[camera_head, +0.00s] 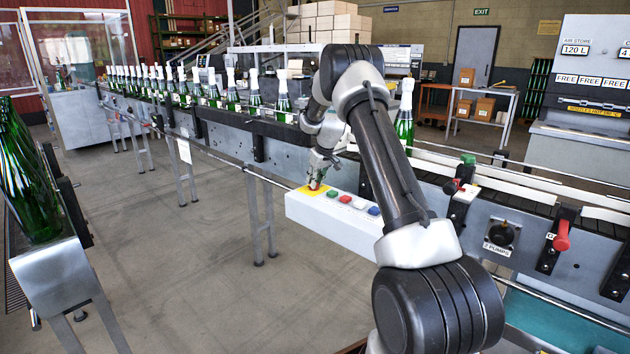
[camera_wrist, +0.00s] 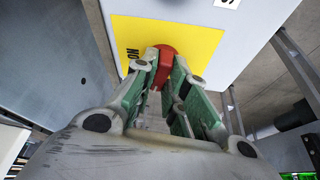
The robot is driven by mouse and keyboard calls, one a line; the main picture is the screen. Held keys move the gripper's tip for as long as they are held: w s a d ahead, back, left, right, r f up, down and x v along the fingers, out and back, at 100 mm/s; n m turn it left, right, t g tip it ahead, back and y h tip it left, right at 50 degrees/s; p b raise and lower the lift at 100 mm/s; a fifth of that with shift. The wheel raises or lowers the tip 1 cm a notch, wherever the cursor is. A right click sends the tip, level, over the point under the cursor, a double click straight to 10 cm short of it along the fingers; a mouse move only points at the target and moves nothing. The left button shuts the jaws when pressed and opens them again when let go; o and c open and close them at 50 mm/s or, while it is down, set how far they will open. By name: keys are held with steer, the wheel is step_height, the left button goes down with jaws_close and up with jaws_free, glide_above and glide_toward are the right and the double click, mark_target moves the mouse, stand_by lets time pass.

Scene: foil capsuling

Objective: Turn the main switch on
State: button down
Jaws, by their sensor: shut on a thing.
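The main switch is a red knob (camera_wrist: 165,66) on a yellow plate (camera_wrist: 196,44) in the wrist view. The plate carries dark lettering at its left that appears to read "ON". In the head view the yellow plate (camera_head: 307,191) lies at the left end of a white control box (camera_head: 335,215). My gripper (camera_wrist: 166,62) points at the plate, with its green-padded fingers shut on the red knob, one on each side. In the head view my gripper (camera_head: 316,184) reaches down onto the box and hides much of the knob.
A red-handled lever (camera_head: 562,236) is at the right. The floor (camera_head: 190,260) left of the box is clear.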

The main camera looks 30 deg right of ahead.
steer(key=m+h, duration=0.1)
steer(key=m, duration=0.3)
steer(key=shift+a+f+h, duration=0.1)
steer(key=shift+a+h, duration=0.1)
steer(key=shift+h, duration=0.2)
steer(key=m+h, duration=0.1)
steer(key=m, duration=0.3)
steer(key=shift+g, duration=0.4)
steer(key=m, duration=0.2)
steer(key=m+g+h, duration=0.1)
steer(key=m, duration=0.1)
steer(key=shift+w+a+h, duration=0.1)
steer(key=shift+h, duration=0.2)
steer(key=shift+m+g+h, duration=0.3)
steer(key=shift+m+g, duration=0.3)
steer(key=shift+m, duration=1.2)
steer(key=c, duration=1.4)
jaws_free()
steer(key=shift+c, duration=0.2)
